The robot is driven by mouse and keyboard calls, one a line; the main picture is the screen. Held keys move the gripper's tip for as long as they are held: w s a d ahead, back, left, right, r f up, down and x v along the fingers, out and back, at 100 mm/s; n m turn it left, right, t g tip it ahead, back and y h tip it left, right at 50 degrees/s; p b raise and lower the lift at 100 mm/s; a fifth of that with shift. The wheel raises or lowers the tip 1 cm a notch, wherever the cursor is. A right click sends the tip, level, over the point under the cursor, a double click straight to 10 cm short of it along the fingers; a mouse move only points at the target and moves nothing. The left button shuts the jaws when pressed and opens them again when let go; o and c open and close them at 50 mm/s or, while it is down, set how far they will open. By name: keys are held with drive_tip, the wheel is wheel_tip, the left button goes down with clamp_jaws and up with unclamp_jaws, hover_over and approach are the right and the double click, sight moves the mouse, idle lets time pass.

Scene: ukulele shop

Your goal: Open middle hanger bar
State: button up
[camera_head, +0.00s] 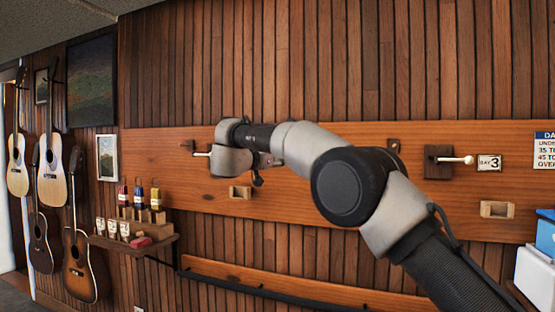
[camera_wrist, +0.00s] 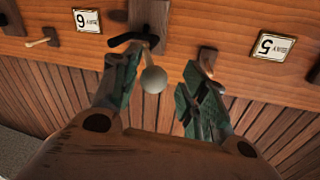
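In the wrist view, a hanger bar with a pale round ball end (camera_wrist: 153,80) sticks out from a dark wooden mount (camera_wrist: 149,18) on the wall board. A dark hook-like piece lies across its base. My gripper (camera_wrist: 155,73) is open, with its green-padded fingers on either side of the bar and ball. I see gaps beside the ball, but cannot tell whether either finger touches the bar. In the head view my gripper (camera_head: 264,162) is by the board, and my arm hides the bar there. A left bar (camera_head: 201,154) and a right bar (camera_head: 455,160) show on either side.
Number labels (camera_wrist: 87,21) and (camera_wrist: 271,46) flank the mount, as does another peg (camera_wrist: 38,42). A wooden bracket (camera_wrist: 207,62) is close to the right finger. White and blue boxes (camera_head: 535,278) stand at right.

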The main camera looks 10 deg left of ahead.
drive_tip(key=shift+f, duration=0.2)
drive_tip(key=v, duration=1.2)
